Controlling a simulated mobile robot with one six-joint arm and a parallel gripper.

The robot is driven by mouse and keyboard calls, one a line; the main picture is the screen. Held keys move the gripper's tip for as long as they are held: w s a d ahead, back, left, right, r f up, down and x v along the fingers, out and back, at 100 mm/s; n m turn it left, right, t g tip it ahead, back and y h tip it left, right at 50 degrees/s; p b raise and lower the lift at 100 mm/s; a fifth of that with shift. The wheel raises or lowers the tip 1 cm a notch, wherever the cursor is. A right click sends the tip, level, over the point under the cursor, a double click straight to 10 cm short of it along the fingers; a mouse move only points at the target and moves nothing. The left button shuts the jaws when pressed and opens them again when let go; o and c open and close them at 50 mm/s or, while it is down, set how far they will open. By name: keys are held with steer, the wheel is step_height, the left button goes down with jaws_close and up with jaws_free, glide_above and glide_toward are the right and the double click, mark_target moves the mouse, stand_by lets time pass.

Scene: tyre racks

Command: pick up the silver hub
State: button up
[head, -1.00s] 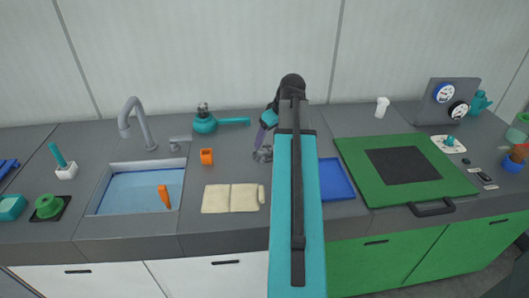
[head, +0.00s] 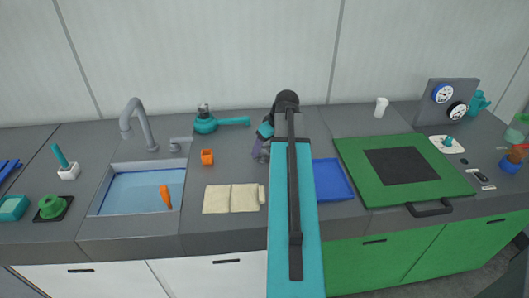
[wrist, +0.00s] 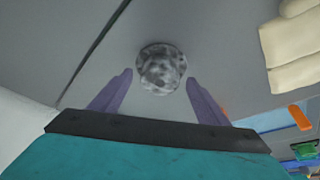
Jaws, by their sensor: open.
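The silver hub (wrist: 161,68) is a round, mottled grey piece with a wider flange. It sits on the dark grey counter in the wrist view, just beyond the fingertips and between their lines. My gripper (wrist: 159,80) is open, with one purple finger on each side of the near part of the hub and nothing held. In the head view my gripper (head: 261,151) is low over the counter behind my teal arm, and it mostly or fully hides the hub there.
A blue tray (head: 332,180) lies to the right, partly behind my arm. The sink (head: 140,190) is further left.

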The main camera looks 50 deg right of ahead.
mark_target(265, 148)
steer(key=shift+c, duration=0.4)
steer(key=c, duration=1.3)
steer(key=shift+r, duration=0.25)
steer(key=shift+r+b, duration=0.7)
steer(key=shift+r, duration=0.9)
steer(key=s+a+b, duration=0.1)
steer(key=s+a, duration=0.1)
steer(key=s+a+b, duration=0.1)
steer(key=s+a, duration=0.1)
steer(key=s, duration=0.1)
steer(key=s+a+b, duration=0.1)
steer(key=s+a, duration=0.2)
steer(key=shift+s+r+b, duration=0.15)
steer(key=shift+r+b, duration=0.15)
steer(key=shift+b, duration=0.05)
steer(key=shift+a+b, duration=0.1)
steer(key=shift+b, duration=0.25)
steer(key=shift+s+b, duration=0.15)
steer(key=shift+b, duration=0.2)
